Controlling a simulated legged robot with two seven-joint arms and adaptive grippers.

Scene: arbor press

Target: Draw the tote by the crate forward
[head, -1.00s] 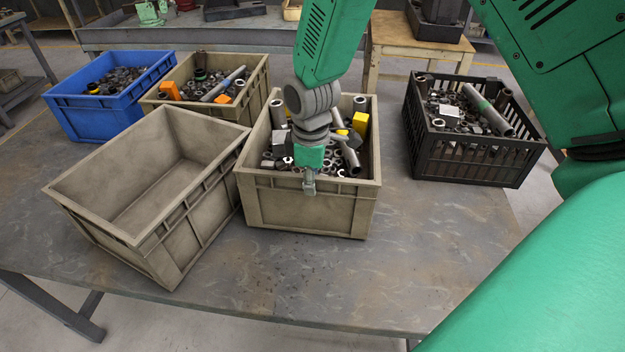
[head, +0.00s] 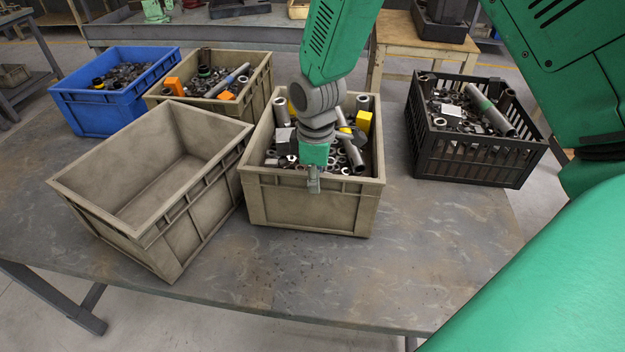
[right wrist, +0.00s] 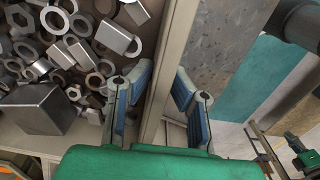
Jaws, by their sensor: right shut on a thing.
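The tote by the crate is a beige, open tote (head: 300,208) full of metal nuts, tubes and blocks, standing upright in the middle of the table. Its wall (right wrist: 176,40) also shows in the right wrist view. The black slatted crate (head: 470,165), with metal parts in it, stands to its right across a gap. My right gripper (head: 314,186) comes down over the tote and is shut on its near wall. In the right wrist view the blue-padded fingers (right wrist: 162,85) sit on both sides of that wall. My left gripper is not in view.
An empty beige tote (head: 165,225) stands close against the left side. Another filled beige tote (head: 262,88) and a blue bin (head: 100,115) stand behind it. The table (head: 330,285) is bare in front, up to its near edge.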

